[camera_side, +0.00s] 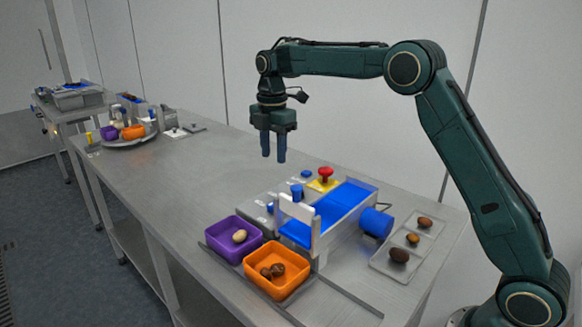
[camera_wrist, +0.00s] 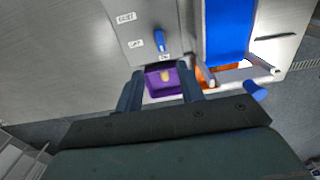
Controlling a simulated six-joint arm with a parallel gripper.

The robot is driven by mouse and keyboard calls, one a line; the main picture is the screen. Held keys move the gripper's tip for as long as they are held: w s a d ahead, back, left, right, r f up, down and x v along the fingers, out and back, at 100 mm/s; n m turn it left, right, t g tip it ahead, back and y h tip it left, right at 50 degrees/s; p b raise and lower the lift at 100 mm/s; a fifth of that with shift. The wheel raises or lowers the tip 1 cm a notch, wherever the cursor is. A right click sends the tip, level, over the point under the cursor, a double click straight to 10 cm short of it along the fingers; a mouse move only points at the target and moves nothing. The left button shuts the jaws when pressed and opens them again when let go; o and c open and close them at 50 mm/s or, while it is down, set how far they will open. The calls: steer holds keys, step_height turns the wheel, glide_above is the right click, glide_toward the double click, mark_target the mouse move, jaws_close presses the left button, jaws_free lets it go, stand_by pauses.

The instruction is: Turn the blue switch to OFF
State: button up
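The blue switch (camera_wrist: 160,40) is on a grey control panel (camera_wrist: 137,24), seen near the top centre of the wrist view. Its handle points down the picture, toward a small white label just below it. Other white labels lie to its left; their text is too small to read surely. In the side view, several blue parts stand on the panel, and I cannot tell surely which is the switch. My gripper (camera_side: 274,157) hangs pointing down above the bench, behind and above the panel, apart from it. In the wrist view its fingers (camera_wrist: 159,92) are spread and empty.
A blue conveyor (camera_side: 336,204) runs beside the panel, with a red emergency button (camera_side: 325,172) behind. Purple (camera_side: 224,250) and orange (camera_side: 264,291) bins stand in front. A tray (camera_side: 432,237) of dates is at right. The bench's left part (camera_side: 170,175) is mostly clear.

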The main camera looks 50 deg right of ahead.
steer(key=shift+f, duration=0.1)
step_height(320, 180, down, 14)
steer(key=shift+r, duration=0.15)
stand_by(0.6)
steer(key=shift+c, duration=0.2)
jaws_close()
